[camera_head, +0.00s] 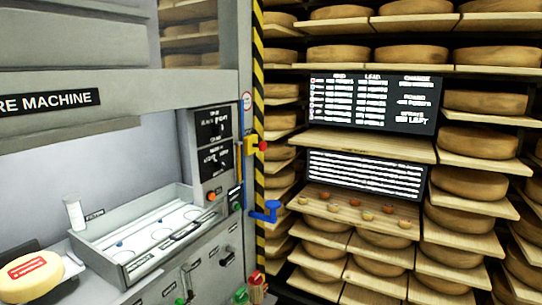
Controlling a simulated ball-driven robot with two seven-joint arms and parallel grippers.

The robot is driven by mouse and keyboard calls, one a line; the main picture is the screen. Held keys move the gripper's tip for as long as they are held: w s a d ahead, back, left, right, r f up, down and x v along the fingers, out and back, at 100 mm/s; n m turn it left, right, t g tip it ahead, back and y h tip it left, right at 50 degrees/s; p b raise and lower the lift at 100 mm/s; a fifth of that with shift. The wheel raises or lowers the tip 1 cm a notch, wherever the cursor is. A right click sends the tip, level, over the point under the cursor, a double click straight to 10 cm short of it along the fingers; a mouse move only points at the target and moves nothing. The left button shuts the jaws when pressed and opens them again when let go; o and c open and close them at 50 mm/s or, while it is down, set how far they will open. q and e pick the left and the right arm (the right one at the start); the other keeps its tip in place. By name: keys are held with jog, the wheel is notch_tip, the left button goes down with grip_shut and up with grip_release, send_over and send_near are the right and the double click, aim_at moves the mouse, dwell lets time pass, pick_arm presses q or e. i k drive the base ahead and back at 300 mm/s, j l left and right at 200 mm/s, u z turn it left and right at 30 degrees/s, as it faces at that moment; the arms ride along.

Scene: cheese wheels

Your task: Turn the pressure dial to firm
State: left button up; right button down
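The grey cheese machine (120,135) fills the left half of the view. No dial can be picked out for certain as the pressure dial; its label and setting are too small to read. A small dark knob (227,259) sits on the lower front panel. Beside it is a lever with a green end (181,301). An orange round control (211,196) and a green one (236,207) sit below the two dark screens (214,160) on the right column. Neither of my grippers shows in this view.
A yellow box with a red button (255,145) and a blue handle (268,212) stick out by the striped post (258,60). A grey tray (140,267) and a red-labelled cheese wheel (30,292) sit left. Shelves of cheese wheels (415,54) and dark boards (372,104) fill the right.

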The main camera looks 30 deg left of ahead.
aim_at(219, 164)
jog(key=i+u, duration=0.15)
jog(key=i, duration=0.4)
jog(key=i+l+u, duration=0.2)
jog(key=i, duration=0.3)
jog(key=i+l+u, duration=0.15)
jog(key=i, duration=0.4)
